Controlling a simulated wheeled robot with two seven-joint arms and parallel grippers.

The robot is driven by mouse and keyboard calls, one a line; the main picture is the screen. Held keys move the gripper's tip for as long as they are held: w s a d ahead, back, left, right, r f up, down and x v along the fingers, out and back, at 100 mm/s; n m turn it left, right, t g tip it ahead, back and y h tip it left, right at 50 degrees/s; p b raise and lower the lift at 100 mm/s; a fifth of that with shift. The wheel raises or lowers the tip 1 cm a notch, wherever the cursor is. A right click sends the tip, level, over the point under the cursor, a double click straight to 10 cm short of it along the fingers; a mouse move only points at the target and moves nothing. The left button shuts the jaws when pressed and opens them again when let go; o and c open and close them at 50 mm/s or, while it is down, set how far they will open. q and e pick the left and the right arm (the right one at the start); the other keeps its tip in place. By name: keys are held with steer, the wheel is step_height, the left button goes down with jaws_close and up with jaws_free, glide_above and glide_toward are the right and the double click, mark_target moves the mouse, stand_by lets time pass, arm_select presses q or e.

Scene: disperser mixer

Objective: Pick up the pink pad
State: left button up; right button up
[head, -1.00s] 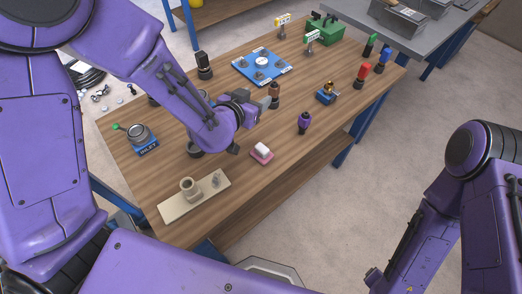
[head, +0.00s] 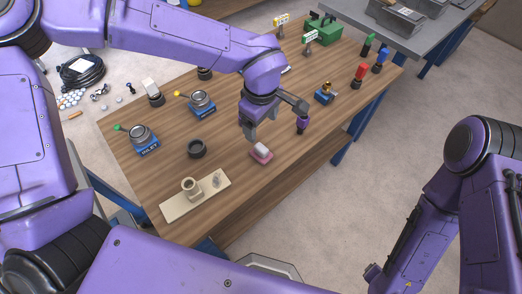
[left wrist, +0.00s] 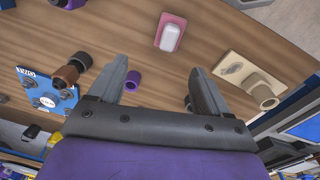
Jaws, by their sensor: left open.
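The pink pad (head: 264,160) lies flat on the wooden table, with a white block (head: 262,149) on top of it. The pad also shows in the left wrist view (left wrist: 171,18), top centre, beyond the fingertips. My left gripper (head: 275,122) is open and empty, above the table just behind the pad in the head view. Its two fingers (left wrist: 158,68) are spread wide in the left wrist view, and the pad is not between them. My right arm shows at the right edge of the head view, but its gripper cannot be made out.
A purple peg (head: 303,126) stands close to the left gripper. A beige plate with a fitting (head: 170,210) and a black ring (head: 197,149) lie left of the pad. Valves with green and yellow handles stand farther left. Bare wood surrounds the pad's front.

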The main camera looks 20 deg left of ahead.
mark_target(261, 147)
arm_select(q)
steer(key=shift+s+d+m+g, duration=0.3)
steer(key=shift+s+g, duration=0.2)
steer(key=shift+s, duration=0.2)
steer(key=shift+f, duration=0.4)
steer(key=shift+m, duration=0.3)
steer(key=f, duration=1)
steer(key=shift+w+a+p, duration=0.15)
steer(key=shift+w+p, duration=0.2)
steer(key=shift+p, duration=0.05)
steer(key=c, duration=1.1)
